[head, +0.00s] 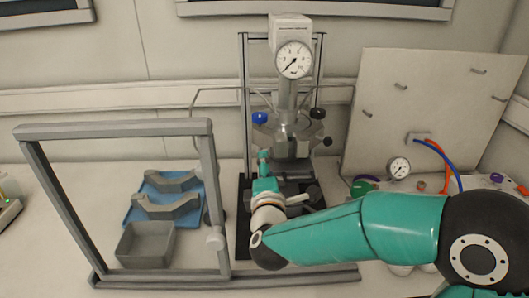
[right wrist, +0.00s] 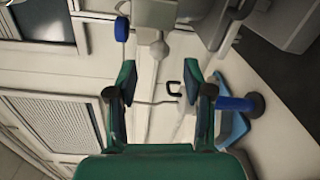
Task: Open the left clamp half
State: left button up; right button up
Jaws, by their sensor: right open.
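The reactor (head: 290,125) stands upright at the middle of the bench, with a round gauge (head: 294,60) on top. Two grey bracket-like pieces, perhaps clamp halves, lie on a blue mat (head: 140,213) to its left: a far one (head: 172,182) and a near one (head: 165,208). I cannot tell whether a left clamp half is fitted on the reactor, as my right arm covers part of its lower front. My right gripper (head: 263,168) is in front of the reactor's left side. In the right wrist view its fingers (right wrist: 160,88) are apart with nothing gripped. My left gripper is out of view.
A grey frame (head: 118,130) stands at the left, around a grey bin (head: 146,245). A blue knob (head: 260,118) and a black knob (head: 318,113) stick out from the reactor. A panel (head: 425,100) with hoses and a small gauge (head: 398,167) stands at the right.

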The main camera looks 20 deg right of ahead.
jog(key=p+x, duration=0.1)
jog(key=x, duration=0.5)
jog(key=shift+w+d+f, duration=0.1)
jog(key=shift+w+d, duration=0.05)
jog(key=shift+w, duration=0.1)
grip_shut()
